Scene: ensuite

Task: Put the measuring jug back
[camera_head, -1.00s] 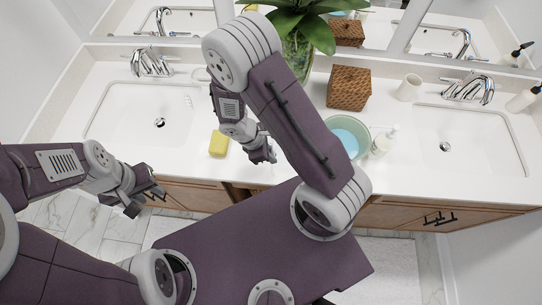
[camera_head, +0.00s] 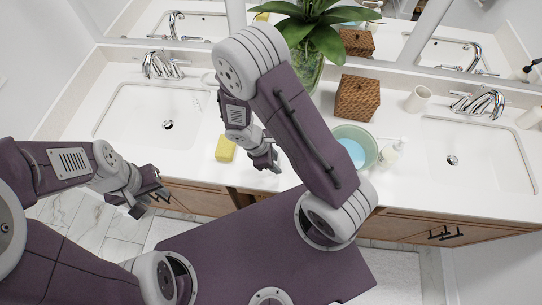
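I cannot make out a measuring jug for certain. A pale, rounded, handle-like shape (camera_head: 209,78) shows at the back of the counter, left of my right arm; the arm hides what lies beside it. My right gripper (camera_head: 268,160) hangs over the counter's front part, right of a yellow sponge (camera_head: 225,149). Nothing shows in it, but its finger gap is unclear. My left gripper (camera_head: 150,202) is in front of the counter's front edge, below the left sink. Its fingers look apart and empty.
A green bowl (camera_head: 370,141) with blue liquid, a soap bottle (camera_head: 393,152), a wicker box (camera_head: 357,98) and a white cup (camera_head: 418,99) stand on the counter (camera_head: 290,178). A plant in a glass vase (camera_head: 309,72) stands behind. Sinks lie left (camera_head: 140,112) and right (camera_head: 480,165).

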